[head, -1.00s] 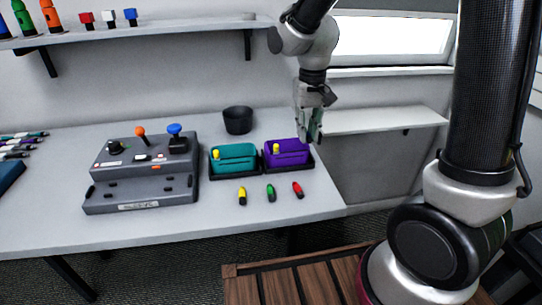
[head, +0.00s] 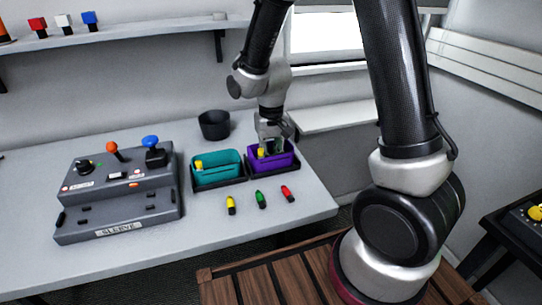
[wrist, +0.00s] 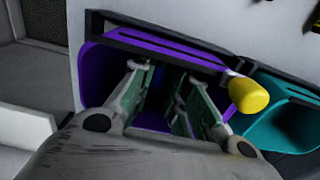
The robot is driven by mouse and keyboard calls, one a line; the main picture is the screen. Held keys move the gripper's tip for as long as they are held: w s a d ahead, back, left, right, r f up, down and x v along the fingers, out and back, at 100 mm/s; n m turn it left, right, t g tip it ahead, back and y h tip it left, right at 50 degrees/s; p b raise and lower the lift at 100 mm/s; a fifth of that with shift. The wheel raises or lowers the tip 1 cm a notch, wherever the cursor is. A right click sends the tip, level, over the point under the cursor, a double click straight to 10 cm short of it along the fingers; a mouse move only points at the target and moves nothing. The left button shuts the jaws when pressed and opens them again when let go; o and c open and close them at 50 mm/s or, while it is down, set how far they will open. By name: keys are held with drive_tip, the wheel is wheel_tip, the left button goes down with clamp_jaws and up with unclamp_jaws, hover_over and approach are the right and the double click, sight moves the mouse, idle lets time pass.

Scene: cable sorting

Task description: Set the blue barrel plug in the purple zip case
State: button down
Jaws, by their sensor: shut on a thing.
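The purple zip case (head: 258,165) sits open in a black tray at the right of the table, with a yellow pull on its left side. It fills the middle of the wrist view (wrist: 95,72). My gripper (head: 274,148) points down into the case's opening. In the wrist view its two green-padded fingers (wrist: 162,98) reach inside the purple walls, with a gap between them.
A teal case (head: 217,172) stands in a tray just left of the purple one. Yellow (head: 231,205), green (head: 261,200) and red (head: 288,194) plugs lie in front. A black cup (head: 214,125) stands behind, and a grey control box (head: 118,195) at the left.

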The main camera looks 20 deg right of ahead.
drive_tip(key=shift+f, duration=0.15)
drive_tip(key=c, duration=1.4)
unclamp_jaws()
wheel_tip(320, 180, up, 12)
drive_tip(key=shift+r, duration=0.25)
drive_tip(key=s+d+r+t, duration=0.1)
drive_tip(key=s+d+r, duration=0.2)
drive_tip(key=s+d, duration=0.2)
drive_tip(key=s+d+r+t, duration=0.1)
drive_tip(key=s+d+r, duration=0.3)
drive_tip(key=s, duration=0.3)
drive_tip(key=s+d+r+t, duration=0.2)
drive_tip(key=s+d+r, duration=0.2)
drive_tip(key=s+d, duration=0.2)
drive_tip(key=shift+s, duration=0.55)
